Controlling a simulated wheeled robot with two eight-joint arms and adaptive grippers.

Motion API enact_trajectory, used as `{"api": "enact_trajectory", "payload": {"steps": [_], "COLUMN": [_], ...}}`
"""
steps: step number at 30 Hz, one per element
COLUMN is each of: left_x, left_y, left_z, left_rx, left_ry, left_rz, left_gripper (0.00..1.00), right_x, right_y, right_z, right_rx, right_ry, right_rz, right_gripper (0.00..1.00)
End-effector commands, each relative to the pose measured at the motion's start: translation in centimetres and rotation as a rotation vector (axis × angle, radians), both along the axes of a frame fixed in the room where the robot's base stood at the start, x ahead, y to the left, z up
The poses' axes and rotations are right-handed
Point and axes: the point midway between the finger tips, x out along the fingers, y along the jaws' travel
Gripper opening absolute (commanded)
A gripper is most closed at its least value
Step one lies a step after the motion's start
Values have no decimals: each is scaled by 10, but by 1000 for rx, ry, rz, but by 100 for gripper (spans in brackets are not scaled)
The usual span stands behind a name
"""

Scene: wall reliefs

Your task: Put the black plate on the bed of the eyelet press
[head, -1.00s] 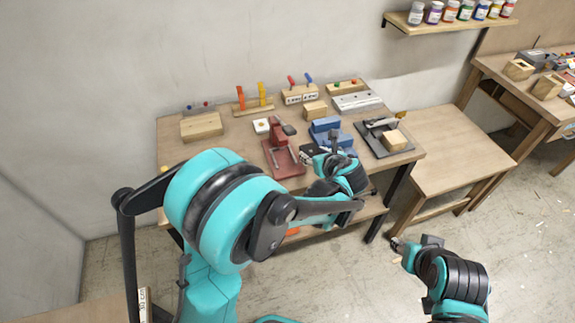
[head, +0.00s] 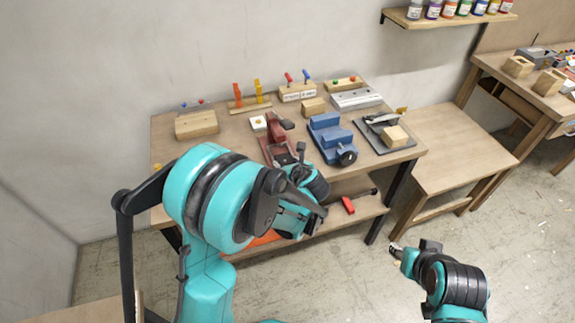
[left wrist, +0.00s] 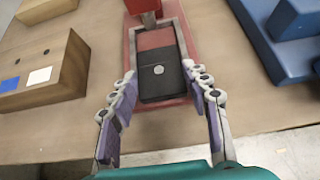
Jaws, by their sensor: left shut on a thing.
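The black plate (left wrist: 162,86), dark with a small silver disc, is between my left fingertips in the left wrist view. My left gripper (left wrist: 160,76) is shut on its two sides. The plate overlaps the near part of the red eyelet press's framed bed (left wrist: 153,40); whether it rests on it or hovers just above, I cannot tell. In the head view the red press (head: 276,128) stands near the table's front edge, with my left gripper (head: 289,160) at its near end; the plate is hidden there. My right gripper (head: 396,249) is over the floor, apart from the table; its jaws are too small to judge.
A blue vise (head: 330,137) stands right of the press. A black-based tool with a wooden block (head: 395,136) is farther right. A wooden block (head: 197,124) lies at the left; racks line the back. A red-handled tool (head: 348,205) is on the lower shelf.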

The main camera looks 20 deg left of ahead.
Motion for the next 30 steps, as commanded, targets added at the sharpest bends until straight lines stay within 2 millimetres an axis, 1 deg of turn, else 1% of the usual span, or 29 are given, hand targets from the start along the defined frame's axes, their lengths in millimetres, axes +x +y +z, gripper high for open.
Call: {"api": "enact_trajectory", "payload": {"steps": [5,6,7,8,16,20,23,30], "left_x": [0,0,0,0,0,0,-11,-49], "left_y": [0,0,0,0,0,0,-9,-34], "left_z": [-4,-4,-3,-3,-3,3,12,44], "left_rx": [0,0,0,0,0,0,1,1], "left_ry": [0,0,0,0,0,0,1,0], "left_rz": [0,0,0,0,0,0,-3,-4], "left_gripper": [14,55,63,68,68,68,68,68], "right_x": [0,0,0,0,0,0,0,0], "right_y": [0,0,0,0,0,0,0,0], "right_z": [-5,-4,-3,-3,-3,3,8,25], "right_rx": [0,0,0,0,0,0,0,0], "right_ry": [0,0,0,0,0,0,0,0], "right_rz": [0,0,0,0,0,0,0,0], "right_gripper": [40,40,40,40,40,40,40,40]}}
